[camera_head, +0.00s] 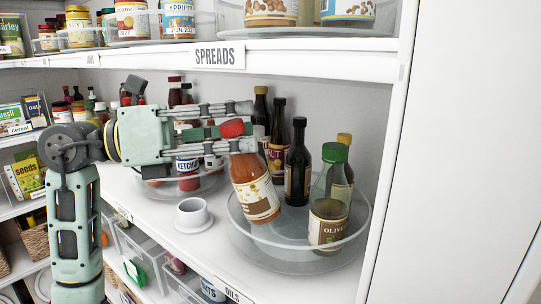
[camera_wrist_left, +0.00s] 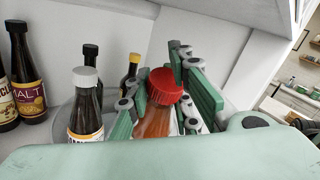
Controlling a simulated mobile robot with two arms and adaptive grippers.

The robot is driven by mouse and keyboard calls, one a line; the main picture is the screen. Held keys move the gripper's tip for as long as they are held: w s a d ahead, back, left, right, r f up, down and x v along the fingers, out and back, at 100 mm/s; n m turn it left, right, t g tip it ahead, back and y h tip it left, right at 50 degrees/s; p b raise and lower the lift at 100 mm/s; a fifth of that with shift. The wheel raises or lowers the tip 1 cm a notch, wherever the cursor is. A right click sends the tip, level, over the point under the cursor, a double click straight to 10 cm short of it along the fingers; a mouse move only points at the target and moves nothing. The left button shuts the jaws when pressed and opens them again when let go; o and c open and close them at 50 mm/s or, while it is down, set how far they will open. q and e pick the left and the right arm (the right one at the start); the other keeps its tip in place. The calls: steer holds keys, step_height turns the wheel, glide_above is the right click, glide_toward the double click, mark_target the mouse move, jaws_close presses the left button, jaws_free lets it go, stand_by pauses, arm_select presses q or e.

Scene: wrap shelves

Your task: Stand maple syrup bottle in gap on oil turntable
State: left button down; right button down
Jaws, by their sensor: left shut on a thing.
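My left gripper (camera_head: 238,127) is shut around the neck of an amber bottle with a red cap (camera_head: 255,190), apparently the maple syrup bottle. Its label is too small to read. The bottle tilts slightly, its base down and to the right, over the left part of the clear oil turntable (camera_head: 290,262); I cannot tell whether it touches the floor. In the left wrist view, its red cap (camera_wrist_left: 165,85) sits between the green finger pads. Several dark bottles (camera_head: 298,165) stand at the turntable's back, and a green-capped olive oil bottle (camera_head: 330,205) at its front right. My right gripper is out of view.
A white cup-like piece (camera_head: 192,215) stands on the shelf (camera_head: 205,245) left of the turntable. Another clear turntable with ketchup (camera_head: 188,175) is behind my arm. The spreads shelf edge (camera_head: 290,45) hangs above; a white side wall (camera_head: 385,150) is at right.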

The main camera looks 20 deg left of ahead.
mark_target(245, 157)
arm_select(q)
steer(key=f, duration=0.1)
steer(key=d+f, duration=0.1)
steer(key=f, duration=0.2)
steer(key=shift+w+d+f+p, duration=0.15)
steer(key=shift+w+f+p, duration=0.15)
steer(key=shift+p, duration=0.05)
steer(key=d+p, duration=0.1)
steer(key=w+r+y+p, duration=0.1)
steer(key=p, duration=0.1)
steer(key=shift+d+g, duration=0.35)
steer(key=shift+g, duration=0.05)
steer(key=shift+w+d+g+y+p, duration=0.3)
steer(key=shift+w+d+y+p, duration=0.1)
steer(key=shift+d+y+p, duration=0.6)
steer(key=shift+w+f, duration=0.1)
steer(key=shift+f, duration=0.2)
steer(key=shift+a+f+p, duration=0.1)
steer(key=shift+f+p, duration=0.3)
steer(key=shift+f, duration=0.4)
